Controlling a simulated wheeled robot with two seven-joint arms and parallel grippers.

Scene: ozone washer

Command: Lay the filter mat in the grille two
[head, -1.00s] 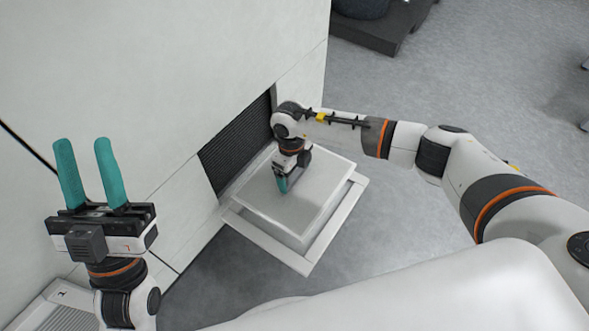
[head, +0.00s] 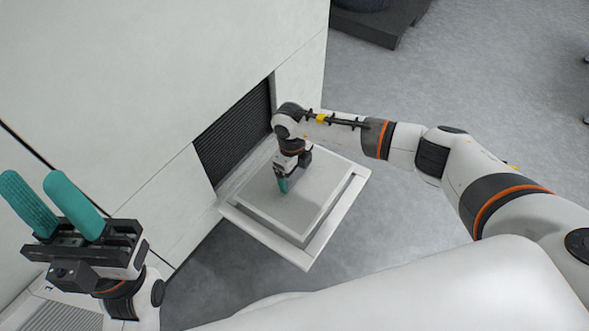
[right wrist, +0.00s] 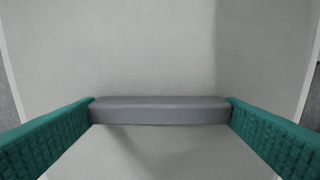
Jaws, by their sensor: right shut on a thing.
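The filter mat (head: 256,209) is a pale square pad. It lies flat within the light rim of a lowered grille (head: 259,241), with a dark gap showing along its near side; whether it touches the bottom I cannot tell. My right gripper (head: 282,185) is over the middle of the mat, pointing down. In the right wrist view, its teal fingers are shut on a grey bar-shaped grip (right wrist: 160,110) on top of the mat (right wrist: 125,50). My left gripper (head: 38,195) is open and empty at the far left, away from the mat.
A dark ribbed opening (head: 235,133) is in the white cabinet wall (head: 170,70) behind the lowered grille. Another grille (head: 62,316) shows at the bottom left. Grey floor (head: 470,90) is clear to the right; a dark base (head: 385,25) stands at the top.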

